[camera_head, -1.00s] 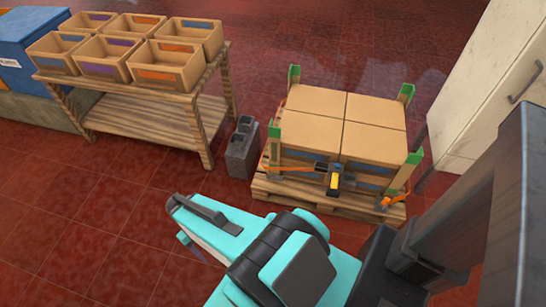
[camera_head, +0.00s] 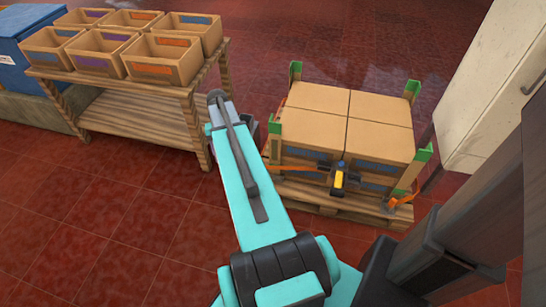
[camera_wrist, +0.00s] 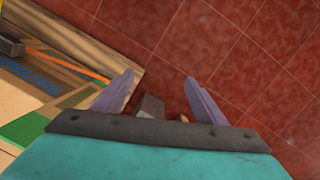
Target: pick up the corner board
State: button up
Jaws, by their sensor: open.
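Tan corner boards with green ends stand at the corners of a stack of cartons. One is at the back left (camera_head: 295,85), one at the back right (camera_head: 411,93), one at the front right (camera_head: 411,170), and one at the front left (camera_head: 275,140), close to my arm. In the wrist view a green end (camera_wrist: 25,130) shows at the lower left. My gripper (camera_wrist: 160,88) is open, its two fingers apart, with red floor beyond them. The green end is left of the fingers, apart from them. My arm hides my gripper in the head view.
Cartons (camera_head: 345,100) sit on a wooden pallet (camera_head: 330,198) with an orange strap and a buckle (camera_head: 339,178). A grey block (camera_wrist: 150,108) shows between the finger bases. A wooden table (camera_head: 140,110) with several bins stands left; a white cabinet (camera_head: 495,90) stands right. Front-left floor is clear.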

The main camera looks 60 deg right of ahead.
jog(key=s+d+r+m+t+b, duration=0.1)
jog(key=s+d+r, duration=0.15)
jog(key=d, duration=0.45)
jog(key=s+d+r+m+b, duration=0.1)
jog(key=d+r+m+b, duration=0.1)
jog(key=d+r, duration=0.35)
notch_tip(320, 180, up, 5)
jog(key=m+h+b, duration=0.1)
jog(key=m+b, duration=0.1)
send_over(275, 131)
jog(key=shift+w+d+f, duration=0.1)
jog(key=shift+d, duration=0.3)
jog(key=shift+f, duration=0.1)
jog(key=shift+f+b, duration=0.55)
jog(key=shift+f, duration=3.7)
jog(key=shift+a+f+b, duration=0.15)
jog(key=shift+f+b, duration=0.6)
jog(key=shift+f, duration=1.85)
jog(key=c, duration=1.1)
